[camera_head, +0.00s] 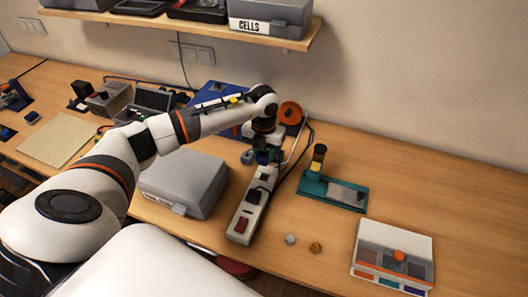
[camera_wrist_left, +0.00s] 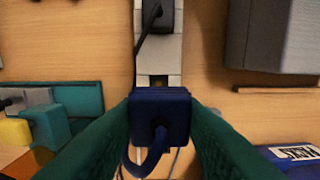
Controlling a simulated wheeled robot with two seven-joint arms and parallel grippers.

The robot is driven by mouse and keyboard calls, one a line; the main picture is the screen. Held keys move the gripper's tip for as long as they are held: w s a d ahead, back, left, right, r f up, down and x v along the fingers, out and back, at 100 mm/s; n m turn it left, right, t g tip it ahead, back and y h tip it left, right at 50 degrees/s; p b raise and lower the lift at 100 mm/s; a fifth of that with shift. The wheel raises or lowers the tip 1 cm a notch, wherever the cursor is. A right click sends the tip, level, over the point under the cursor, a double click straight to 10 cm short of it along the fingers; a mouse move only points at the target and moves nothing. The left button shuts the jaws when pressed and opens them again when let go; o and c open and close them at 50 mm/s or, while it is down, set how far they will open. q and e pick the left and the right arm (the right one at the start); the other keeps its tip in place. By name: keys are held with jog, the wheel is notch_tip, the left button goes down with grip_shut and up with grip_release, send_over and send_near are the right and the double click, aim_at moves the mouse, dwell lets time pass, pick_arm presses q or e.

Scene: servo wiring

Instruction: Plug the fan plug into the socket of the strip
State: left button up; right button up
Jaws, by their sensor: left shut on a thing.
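My left gripper (camera_head: 262,157) reaches over the far end of the white power strip (camera_head: 243,222). In the left wrist view, its green fingers (camera_wrist_left: 160,112) are shut on the blue fan plug (camera_wrist_left: 160,104), one on each side. A blue cord curls from the plug's near side. The strip (camera_wrist_left: 158,55) runs ahead of the plug, roughly in line with it. A black plug (camera_wrist_left: 158,14) sits in the strip further along, and a dark socket opening (camera_wrist_left: 159,81) shows just beyond the blue plug. The plug's prongs are hidden, so I cannot tell whether it touches the strip. My right gripper is out of view.
A grey case (camera_head: 184,182) stands close left of the strip. A teal stand (camera_head: 333,191) is to its right, with two small knobs (camera_head: 303,243) in front. A tray of coloured compartments (camera_head: 393,257) lies at the front right. The far-right table is clear.

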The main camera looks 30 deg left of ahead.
aim_at(264, 165)
pick_arm(q)
jog(key=shift+d+f+b, duration=0.15)
jog(key=shift+f+b, duration=0.1)
jog(key=shift+b, duration=0.05)
jog(key=shift+f+b, duration=0.6)
jog(key=shift+f, duration=0.1)
jog(key=shift+f+b, duration=1.5)
jog(key=shift+f, duration=0.45)
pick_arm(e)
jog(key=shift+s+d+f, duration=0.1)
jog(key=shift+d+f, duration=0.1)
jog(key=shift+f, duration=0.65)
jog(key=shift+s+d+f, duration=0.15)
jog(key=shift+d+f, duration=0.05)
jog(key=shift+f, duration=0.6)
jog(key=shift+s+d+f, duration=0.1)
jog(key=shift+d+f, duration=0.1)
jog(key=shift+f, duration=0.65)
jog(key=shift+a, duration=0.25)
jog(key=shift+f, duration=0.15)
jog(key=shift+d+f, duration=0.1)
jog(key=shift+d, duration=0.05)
pick_arm(q)
jog(key=shift+f+b, duration=1.25)
jog(key=shift+b, duration=0.05)
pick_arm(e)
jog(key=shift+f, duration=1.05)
